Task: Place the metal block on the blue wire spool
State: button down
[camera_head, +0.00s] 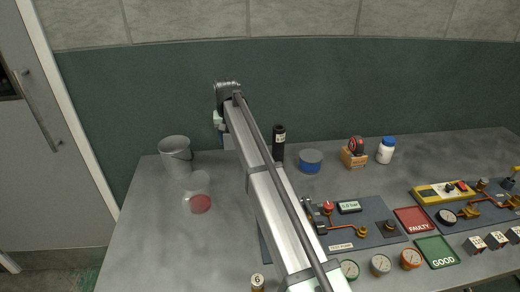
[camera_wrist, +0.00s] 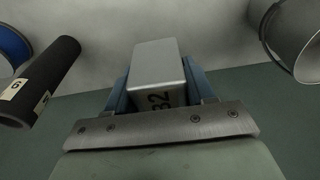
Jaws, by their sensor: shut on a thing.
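The metal block (camera_wrist: 155,62) is a pale grey box with dark digits on its near side. In the wrist view it sits between the two blue fingers of my gripper (camera_wrist: 157,85), which is shut on it. In the head view my gripper (camera_head: 220,124) is raised over the back of the table, left of the black cylinder; I cannot make out the block there. The blue wire spool (camera_head: 310,161) stands on the table right of the black cylinder. Part of it shows at the left edge of the wrist view (camera_wrist: 12,46). The block and spool are apart.
A black labelled cylinder (camera_head: 278,143) stands between my gripper and the spool. A metal bucket (camera_head: 175,155) and a clear jar (camera_head: 196,190) are at left. A wooden block with a red item (camera_head: 354,156) and a white bottle (camera_head: 386,151) stand right. Gauges and panels fill the front right.

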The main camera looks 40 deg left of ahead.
notch_tip(320, 180, up, 11)
jog(key=shift+a+f, duration=0.1)
jog(key=shift+f, duration=0.05)
jog(key=shift+w+d+r, duration=0.2)
jog(key=shift+r, duration=0.1)
jog(key=w+d, duration=0.9)
jog(key=d, duration=0.2)
send_over(310, 154)
notch_tip(310, 154, down, 2)
jog(key=shift+s+d+f, duration=0.1)
jog(key=shift+d+f, duration=0.05)
jog(key=shift+f, duration=3.2)
jog(key=shift+s+d+f, duration=0.1)
jog(key=shift+d+f, duration=0.05)
jog(key=shift+f, duration=3.15)
jog(key=shift+f, duration=0.1)
jog(key=shift+c, duration=2)
grip_release()
